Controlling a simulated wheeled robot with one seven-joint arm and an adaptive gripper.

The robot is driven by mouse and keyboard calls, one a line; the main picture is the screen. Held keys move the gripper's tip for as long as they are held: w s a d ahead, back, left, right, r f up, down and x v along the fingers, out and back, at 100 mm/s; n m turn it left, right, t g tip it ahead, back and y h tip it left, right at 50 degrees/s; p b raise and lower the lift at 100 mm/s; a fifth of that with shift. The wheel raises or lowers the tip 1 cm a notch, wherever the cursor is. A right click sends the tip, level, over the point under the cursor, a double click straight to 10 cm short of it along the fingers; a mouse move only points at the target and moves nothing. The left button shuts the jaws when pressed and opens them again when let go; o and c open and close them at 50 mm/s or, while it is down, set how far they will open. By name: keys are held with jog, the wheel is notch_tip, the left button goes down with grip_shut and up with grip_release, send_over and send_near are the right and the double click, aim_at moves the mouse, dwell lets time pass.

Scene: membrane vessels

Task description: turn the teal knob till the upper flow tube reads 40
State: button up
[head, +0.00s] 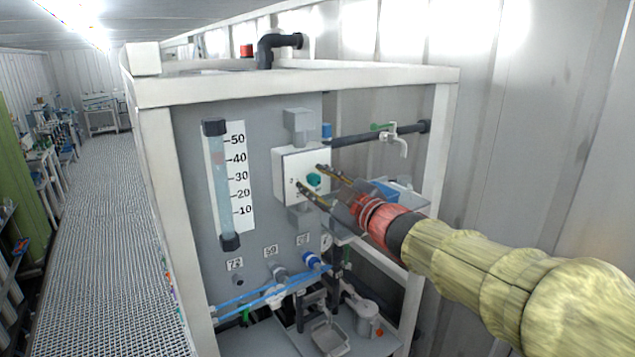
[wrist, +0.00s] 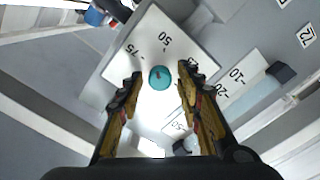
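The teal knob (head: 314,180) sits on a white square plate (head: 290,163) on the grey panel. In the wrist view the knob (wrist: 160,77) lies ahead between the two fingers, with a small reddish mark on its face. Numbers such as 50 and 75 are printed around it. My gripper (wrist: 160,84) is open, its fingers on either side of the knob with gaps between. In the head view my gripper (head: 311,176) reaches in from the right. The upper flow tube (head: 218,185) stands upright left of the plate, with a scale from 10 to 50. A faint reddish float seems to show near 40.
A white frame (head: 156,180) surrounds the panel. A dark pipe with a tap (head: 398,140) runs right of the plate. Blue tubing (head: 262,296), fittings and a small grey tray (head: 329,338) lie below. A walkway (head: 95,240) is clear at left.

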grip_shut()
dwell(0.3)
jog(key=shift+r+m+p, duration=0.1)
jog(key=shift+m+p, duration=0.7)
jog(key=shift+p, duration=0.2)
jog(key=shift+m+p, duration=0.3)
jog(key=shift+m, duration=0.3)
jog(key=shift+o, duration=0.6)
grip_release()
jog(key=shift+o, duration=0.3)
